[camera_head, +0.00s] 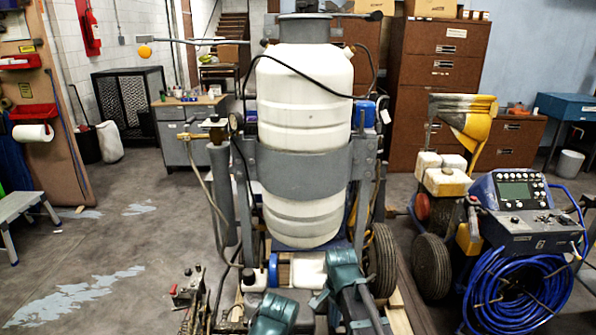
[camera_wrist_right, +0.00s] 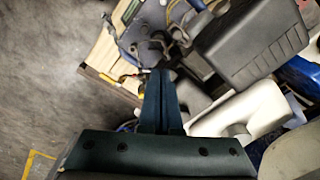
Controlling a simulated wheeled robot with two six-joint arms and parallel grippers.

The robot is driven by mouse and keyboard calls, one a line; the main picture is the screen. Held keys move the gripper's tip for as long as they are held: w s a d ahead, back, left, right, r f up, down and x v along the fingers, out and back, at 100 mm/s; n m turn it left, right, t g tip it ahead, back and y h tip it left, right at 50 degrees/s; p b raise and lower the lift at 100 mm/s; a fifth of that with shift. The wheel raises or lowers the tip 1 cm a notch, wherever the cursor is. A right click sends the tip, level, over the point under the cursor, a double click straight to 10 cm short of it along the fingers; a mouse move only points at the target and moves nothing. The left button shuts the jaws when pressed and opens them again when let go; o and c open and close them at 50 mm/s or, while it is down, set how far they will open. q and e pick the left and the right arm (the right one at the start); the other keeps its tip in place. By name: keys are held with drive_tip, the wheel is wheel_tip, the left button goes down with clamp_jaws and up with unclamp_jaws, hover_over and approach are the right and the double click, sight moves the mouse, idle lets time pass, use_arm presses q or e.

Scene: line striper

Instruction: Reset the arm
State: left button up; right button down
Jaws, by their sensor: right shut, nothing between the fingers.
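My right gripper (camera_head: 320,300) is low in front of the line striper in the head view, with its teal housing beside it. In the right wrist view its two dark teal fingers (camera_wrist_right: 161,78) lie together, shut with nothing between them. A second teal part, which looks like my left gripper (camera_head: 272,316), shows at the bottom edge of the head view; its fingers cannot be made out. The line striper (camera_head: 305,172) stands in the middle, with a large white ribbed tank in a grey band and frame.
A control box with a blue hose coil (camera_head: 515,290) stands at the right, beside a wheeled cart with a yellow hopper (camera_head: 475,125). Brown cabinets (camera_head: 440,65) and a grey desk (camera_head: 185,135) stand behind. A step stool (camera_head: 25,210) is at left. The left floor is mostly clear.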

drive_tip(key=s+d+n, duration=0.7)
drive_tip(key=s+n, duration=0.3)
drive_tip(key=n, duration=0.1)
use_arm(q)
wheel_tip(320, 180, up, 7)
drive_tip(key=p, duration=0.6)
drive_tip(key=shift+f+p, duration=0.15)
drive_tip(key=shift+p, duration=0.2)
use_arm(e)
drive_tip(key=s+a+r+n, duration=0.1)
drive_tip(key=s+a+r, duration=0.1)
drive_tip(key=a, duration=0.3)
drive_tip(key=s+a+r+n+h, duration=0.1)
drive_tip(key=s+a+r+n, duration=0.1)
drive_tip(key=a, duration=0.4)
wheel_tip(320, 180, up, 3)
drive_tip(key=shift+s+a+f+n+g, duration=0.1)
drive_tip(key=shift+s+a+n+g, duration=0.2)
drive_tip(key=shift+s, duration=0.4)
use_arm(q)
drive_tip(key=shift+d, duration=0.1)
drive_tip(key=shift+c, duration=0.3)
use_arm(e)
drive_tip(key=shift+d, duration=0.15)
